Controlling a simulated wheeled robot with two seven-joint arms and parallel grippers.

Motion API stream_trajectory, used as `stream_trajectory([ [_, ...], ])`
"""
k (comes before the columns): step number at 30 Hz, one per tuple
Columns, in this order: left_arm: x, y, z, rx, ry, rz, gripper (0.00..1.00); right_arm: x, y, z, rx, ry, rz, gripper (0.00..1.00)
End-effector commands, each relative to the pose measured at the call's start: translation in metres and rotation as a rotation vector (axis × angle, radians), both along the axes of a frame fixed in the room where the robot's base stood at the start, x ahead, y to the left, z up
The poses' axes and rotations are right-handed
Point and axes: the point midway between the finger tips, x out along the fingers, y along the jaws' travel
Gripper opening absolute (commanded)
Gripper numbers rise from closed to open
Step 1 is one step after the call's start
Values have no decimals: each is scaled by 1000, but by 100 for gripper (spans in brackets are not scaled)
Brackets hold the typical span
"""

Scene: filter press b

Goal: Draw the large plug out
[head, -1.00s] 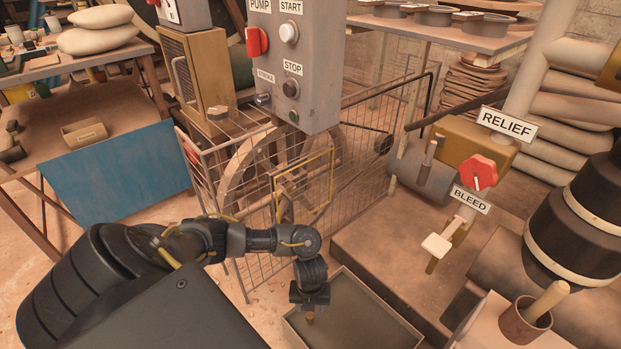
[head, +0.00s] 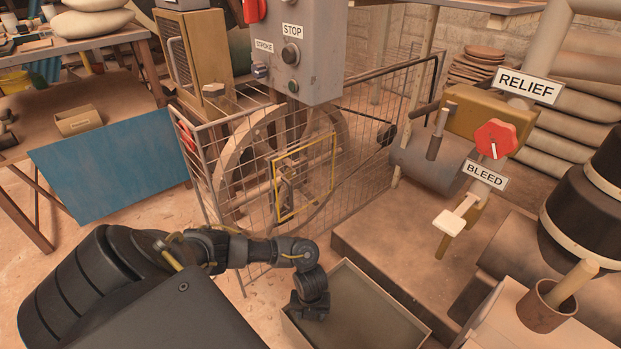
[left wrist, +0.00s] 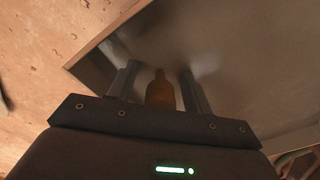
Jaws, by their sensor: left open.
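My left gripper (head: 309,308) points down over the shallow grey tray (head: 368,312) on the floor, at its left part. In the left wrist view the two fingers (left wrist: 160,90) stand apart. A brown peg-like thing with a narrower top (left wrist: 160,88) shows between them, with visible gaps on both sides. It looks like a plug, but I cannot tell for sure that it is the large one. In the head view the gripper hides it. My right gripper is not in view.
A wire cage (head: 300,190) around a wheel stands behind the tray. A brown pot with a stick (head: 546,308), a red RELIEF knob (head: 495,139) and a pale BLEED handle (head: 449,222) are to the right. A blue panel (head: 112,168) leans at the left.

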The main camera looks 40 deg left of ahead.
Motion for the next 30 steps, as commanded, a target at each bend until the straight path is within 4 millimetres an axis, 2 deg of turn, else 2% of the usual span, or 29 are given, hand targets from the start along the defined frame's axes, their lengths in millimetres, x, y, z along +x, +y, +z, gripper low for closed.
stream_trajectory([
  [3, 0, 0, -9, 0, 0, -1, 50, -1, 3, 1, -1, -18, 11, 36],
  [13, 0, 0, -10, 0, 0, -1, 50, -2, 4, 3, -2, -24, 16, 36],
  [25, 0, 0, -10, 0, 0, -1, 0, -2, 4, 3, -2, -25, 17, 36],
  [30, 0, 0, -8, 1, -1, 0, 0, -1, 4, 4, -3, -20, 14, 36],
])
